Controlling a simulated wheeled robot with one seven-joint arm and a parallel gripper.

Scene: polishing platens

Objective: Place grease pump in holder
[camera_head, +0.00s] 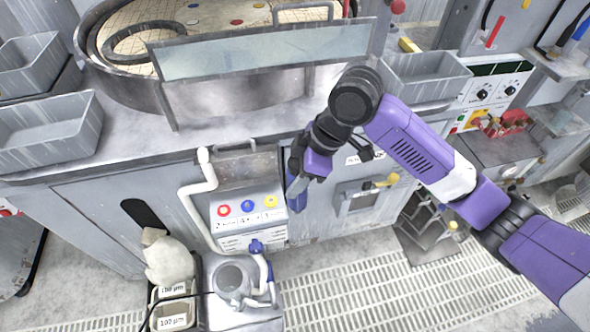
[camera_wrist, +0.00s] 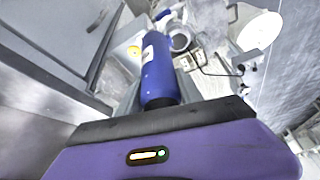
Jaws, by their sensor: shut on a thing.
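The grease pump, a blue cylinder with a white label and dark end (camera_wrist: 158,75), extends from my gripper (camera_wrist: 160,108) in the wrist view. In the head view, my gripper (camera_head: 300,172) is shut on the pump (camera_head: 297,194), in front of the grey cabinet. The pump hangs tilted above the floor, touching nothing else visible. A grey unit with a round opening (camera_head: 231,274) stands below and left in the head view; a grey ring (camera_wrist: 181,40) shows beyond the pump in the wrist view. I cannot tell for certain which part is the holder.
A button panel (camera_head: 245,211) and white pipe (camera_head: 197,200) stand left of my gripper. Labelled bins (camera_head: 172,318) with a pale cloth (camera_head: 168,257) sit beside the grey unit. The grated floor (camera_head: 350,285) to the right is mostly free.

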